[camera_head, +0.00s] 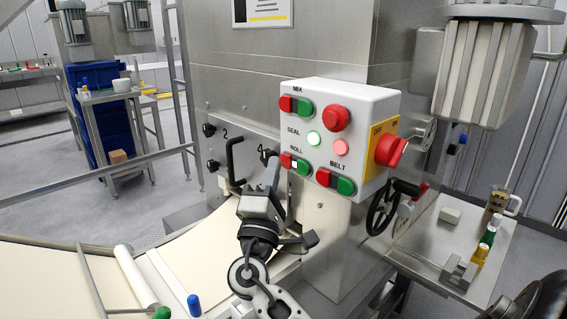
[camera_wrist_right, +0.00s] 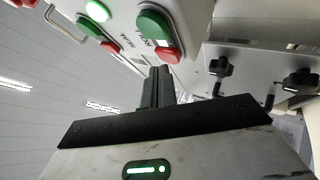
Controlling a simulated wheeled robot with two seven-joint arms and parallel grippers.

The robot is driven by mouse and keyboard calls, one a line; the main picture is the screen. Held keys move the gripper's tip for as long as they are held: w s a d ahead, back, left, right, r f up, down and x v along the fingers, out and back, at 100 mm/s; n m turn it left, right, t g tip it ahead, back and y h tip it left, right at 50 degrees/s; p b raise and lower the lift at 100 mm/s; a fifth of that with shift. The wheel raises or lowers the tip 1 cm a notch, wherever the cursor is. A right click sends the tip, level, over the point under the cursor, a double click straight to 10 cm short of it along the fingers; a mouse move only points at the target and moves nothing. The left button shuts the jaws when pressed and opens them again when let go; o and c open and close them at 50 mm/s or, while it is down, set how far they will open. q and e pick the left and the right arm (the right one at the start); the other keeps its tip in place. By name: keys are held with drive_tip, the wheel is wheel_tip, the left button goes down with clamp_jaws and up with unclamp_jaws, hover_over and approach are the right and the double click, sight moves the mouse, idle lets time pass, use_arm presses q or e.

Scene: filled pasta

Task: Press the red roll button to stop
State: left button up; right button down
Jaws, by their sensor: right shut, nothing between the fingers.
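The red roll button (camera_head: 286,160) is the left half of the red-green pair under the ROLL label on the white control box (camera_head: 350,100). The green roll button (camera_head: 304,168) is beside it, with a small white lit square between them. My right gripper (camera_head: 273,163) is shut and empty, its tips just left of the red roll button. In the right wrist view the red roll button (camera_wrist_right: 168,55) is just beyond the shut fingertips (camera_wrist_right: 160,70); I cannot tell whether they touch. My left gripper is not in view.
The box also carries MIX buttons (camera_head: 295,106), BELT buttons (camera_head: 335,182), a red round button (camera_head: 336,118), a lit green lamp (camera_head: 314,138) and a large red stop knob (camera_head: 390,151). Black knobs (camera_head: 211,165) and a black handle (camera_head: 235,160) stick out left of my gripper.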

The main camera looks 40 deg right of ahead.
drive_tip(key=shift+d, duration=0.5)
idle(0.7)
drive_tip(key=shift+a, duration=0.1)
drive_tip(key=shift+a+b, duration=0.5)
drive_tip(key=shift+a, duration=0.25)
drive_tip(key=a+b, duration=0.1)
drive_tip(key=a, duration=0.4)
drive_tip(key=shift+s+b, duration=0.2)
drive_tip(key=shift+b, duration=0.15)
idle(0.6)
